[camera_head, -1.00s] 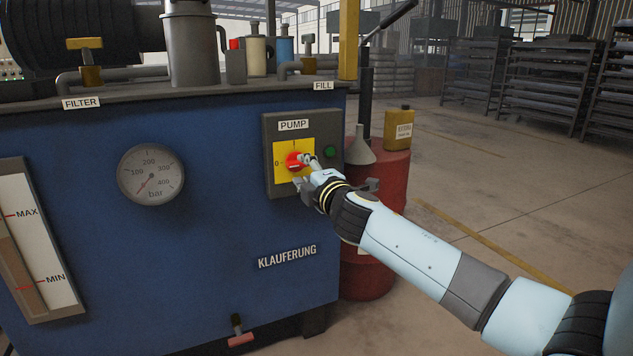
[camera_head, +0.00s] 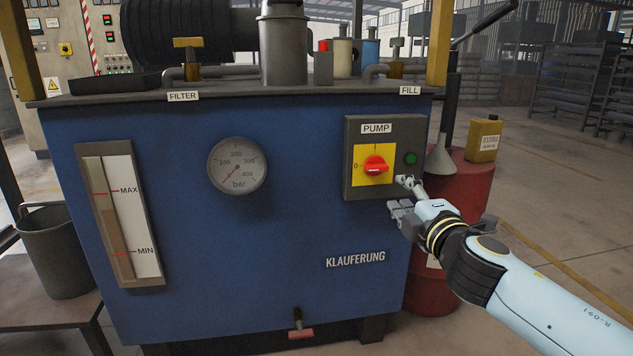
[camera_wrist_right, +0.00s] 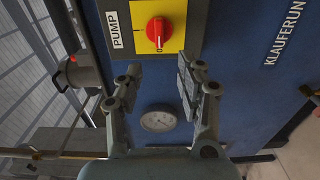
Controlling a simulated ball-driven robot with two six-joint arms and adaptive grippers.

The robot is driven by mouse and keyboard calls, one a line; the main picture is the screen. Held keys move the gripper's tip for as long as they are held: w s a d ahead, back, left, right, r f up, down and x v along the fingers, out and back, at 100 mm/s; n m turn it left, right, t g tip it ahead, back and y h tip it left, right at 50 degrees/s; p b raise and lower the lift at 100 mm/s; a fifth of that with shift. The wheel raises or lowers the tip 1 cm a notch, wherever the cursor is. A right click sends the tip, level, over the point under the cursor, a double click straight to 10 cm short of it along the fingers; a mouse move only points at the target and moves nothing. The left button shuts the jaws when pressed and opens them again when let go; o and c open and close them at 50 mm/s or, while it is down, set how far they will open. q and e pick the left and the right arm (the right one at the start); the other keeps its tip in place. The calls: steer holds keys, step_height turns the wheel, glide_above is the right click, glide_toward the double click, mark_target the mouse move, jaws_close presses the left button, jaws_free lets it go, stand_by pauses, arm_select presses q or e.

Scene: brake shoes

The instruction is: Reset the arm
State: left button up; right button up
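My right gripper (camera_head: 404,194) is open and empty, just off the lower right corner of the pump switch panel (camera_head: 415,133). The panel's red rotary knob (camera_head: 376,166) sits on a yellow plate, its handle lying about level toward the 0 mark. The knob also shows in the right wrist view (camera_wrist_right: 158,32), beyond the two spread fingers (camera_wrist_right: 158,82), with clear space between them and it. My left gripper is not in view.
The blue hydraulic tank (camera_head: 290,230) carries a pressure gauge (camera_head: 238,165) and a level gauge (camera_head: 120,220). A red drum (camera_head: 465,190) with a funnel (camera_head: 441,155) and a yellow can (camera_head: 483,141) stands close behind my right arm. The floor at right is open.

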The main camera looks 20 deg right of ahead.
steer(key=s+a+f+m+g, duration=0.1)
steer(key=s+f+m+g, duration=0.65)
steer(key=s+f, duration=1.35)
steer(key=s+a+f+m+g+y, duration=0.2)
steer(key=s+a+f+m+g, duration=0.25)
steer(key=s, duration=0.45)
steer(key=s+a+f+m+g+y, duration=0.1)
steer(key=s+a+f+m+g, duration=0.1)
steer(key=s+a+f+g, duration=0.45)
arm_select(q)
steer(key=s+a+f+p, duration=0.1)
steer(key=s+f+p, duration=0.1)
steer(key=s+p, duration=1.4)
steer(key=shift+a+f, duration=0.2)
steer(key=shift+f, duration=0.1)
arm_select(e)
steer(key=s+d+f, duration=0.2)
steer(key=s, duration=0.7)
steer(key=s+d+f+m+t, duration=0.1)
steer(key=s+d+f, duration=0.1)
steer(key=s, duration=0.7)
steer(key=shift+s+d, duration=0.25)
steer(key=shift+s, duration=0.05)
